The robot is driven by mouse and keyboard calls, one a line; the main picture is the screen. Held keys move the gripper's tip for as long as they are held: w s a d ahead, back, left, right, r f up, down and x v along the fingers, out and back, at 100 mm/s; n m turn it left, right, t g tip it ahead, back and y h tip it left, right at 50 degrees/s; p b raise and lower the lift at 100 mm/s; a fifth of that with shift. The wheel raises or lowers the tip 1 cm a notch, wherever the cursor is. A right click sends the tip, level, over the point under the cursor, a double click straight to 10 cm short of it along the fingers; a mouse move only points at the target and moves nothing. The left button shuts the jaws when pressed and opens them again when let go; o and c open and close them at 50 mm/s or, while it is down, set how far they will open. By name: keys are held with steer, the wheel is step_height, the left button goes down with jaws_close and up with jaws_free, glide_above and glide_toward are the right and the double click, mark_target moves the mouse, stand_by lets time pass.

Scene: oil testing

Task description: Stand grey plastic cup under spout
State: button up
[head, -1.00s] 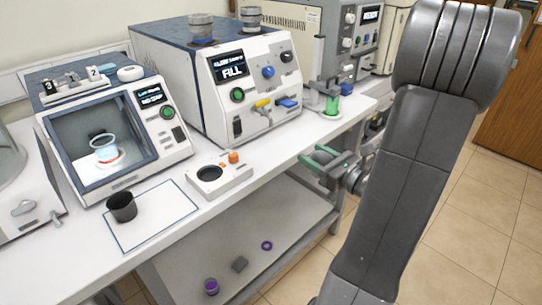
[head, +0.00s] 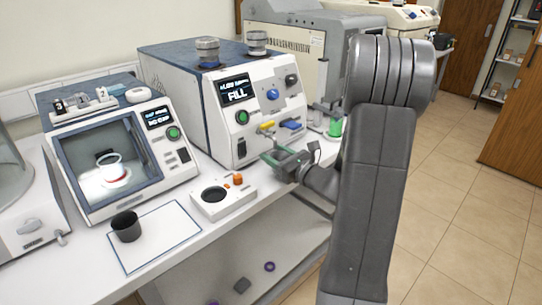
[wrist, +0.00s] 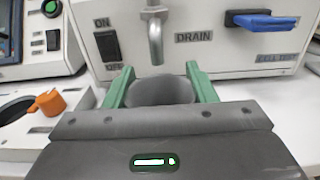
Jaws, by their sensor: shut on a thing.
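My gripper (head: 274,157) has green fingers and is in front of the white machine with the FILL screen. In the wrist view my gripper (wrist: 155,88) is shut on the grey plastic cup (wrist: 163,91), whose rounded grey side shows between the fingers. The cup's lower part is hidden by the gripper body, and I cannot make the cup out clearly in the head view. The metal spout (wrist: 154,42), beside the DRAIN label, hangs just beyond and above the cup. In the head view a yellow lever (head: 266,125) marks the spout's area.
A dark cup (head: 126,227) stands on the white mat (head: 165,240). A small white device (head: 222,203) with an orange knob lies left of my gripper. A green container (head: 335,127) stands farther right. A blue lever (wrist: 265,23) juts out right of the spout.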

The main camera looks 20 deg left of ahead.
steer(key=shift+w+a+f, duration=0.25)
steer(key=shift+a, duration=0.35)
steer(key=shift+w+a+f, duration=0.2)
steer(key=shift+a+f, duration=0.05)
steer(key=shift+a, duration=0.3)
steer(key=shift+d+f, duration=0.1)
steer(key=shift+f, duration=0.15)
steer(key=shift+f, duration=0.2)
steer(key=o, duration=1)
steer(key=shift+r, duration=0.15)
steer(key=shift+d+r, duration=0.1)
steer(key=b+v, duration=0.1)
steer(key=v, duration=1)
steer(key=shift+s+d, duration=0.15)
steer(key=shift+d, duration=0.25)
